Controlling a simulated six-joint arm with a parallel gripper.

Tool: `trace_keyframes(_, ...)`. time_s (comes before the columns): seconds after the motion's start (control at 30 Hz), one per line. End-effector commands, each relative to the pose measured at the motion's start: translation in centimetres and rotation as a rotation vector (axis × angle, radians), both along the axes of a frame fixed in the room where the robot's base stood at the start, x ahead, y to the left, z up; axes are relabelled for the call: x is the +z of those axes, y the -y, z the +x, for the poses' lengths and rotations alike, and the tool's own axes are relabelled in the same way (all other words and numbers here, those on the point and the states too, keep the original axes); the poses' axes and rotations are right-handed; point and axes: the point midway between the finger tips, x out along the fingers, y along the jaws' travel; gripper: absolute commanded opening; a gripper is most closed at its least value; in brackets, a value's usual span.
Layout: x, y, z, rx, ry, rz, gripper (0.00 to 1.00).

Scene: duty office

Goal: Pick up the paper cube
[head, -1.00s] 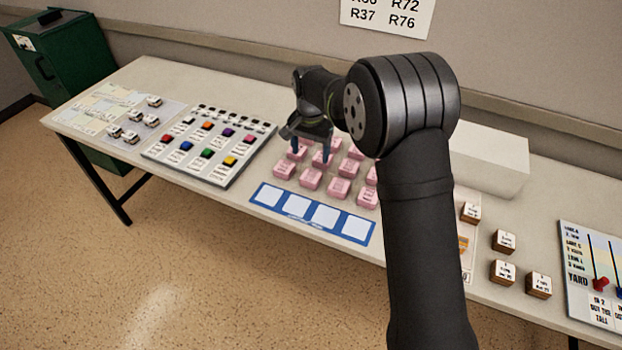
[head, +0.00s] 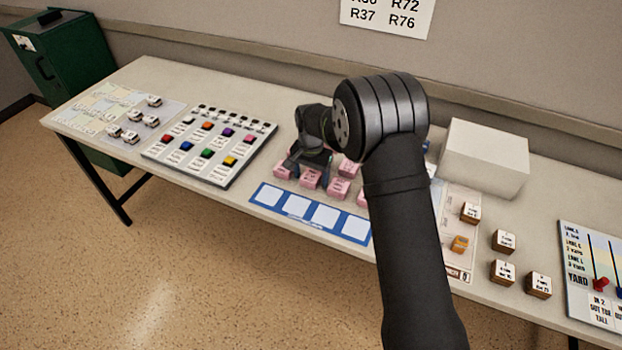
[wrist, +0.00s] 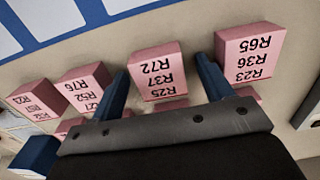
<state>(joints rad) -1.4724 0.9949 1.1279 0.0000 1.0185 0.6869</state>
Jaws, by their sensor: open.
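Several pink cubes with printed codes stand in rows on the table. In the wrist view, one pink cube reading R72, R37, R25 (wrist: 157,78) sits between my gripper's blue fingers (wrist: 160,68). Another reading R65, R36, R23 (wrist: 248,52) is right of the right finger, and one with R76 on top (wrist: 82,86) is left of the left finger. My gripper (head: 307,170) is open and low over the cubes in the head view, hiding some of them. I cannot tell whether the fingers touch the middle cube.
A blue strip with white squares (head: 310,217) lies in front of the cubes. A board of coloured blocks (head: 208,145) is to the left. A white box (head: 484,158) and brown blocks (head: 503,241) are to the right. A wall sign (head: 388,14) lists codes.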

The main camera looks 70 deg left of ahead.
Motion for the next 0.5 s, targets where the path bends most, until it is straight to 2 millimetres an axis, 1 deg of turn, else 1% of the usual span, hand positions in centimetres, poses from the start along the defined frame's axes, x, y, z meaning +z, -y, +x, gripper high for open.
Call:
trace_keyframes(0.03,0.02,0.00,0.00,0.000,0.000,0.000,0.73)
trace_keyframes(0.07,0.02,0.00,0.00,0.000,0.000,0.000,0.69)
trace_keyframes(0.2,0.03,0.00,0.00,0.000,0.000,0.000,0.41)
trace_keyframes(0.3,0.04,0.00,0.00,0.000,0.000,0.000,0.24)
trace_keyframes(0.5,0.07,-0.01,-0.01,0.000,0.000,0.000,0.24)
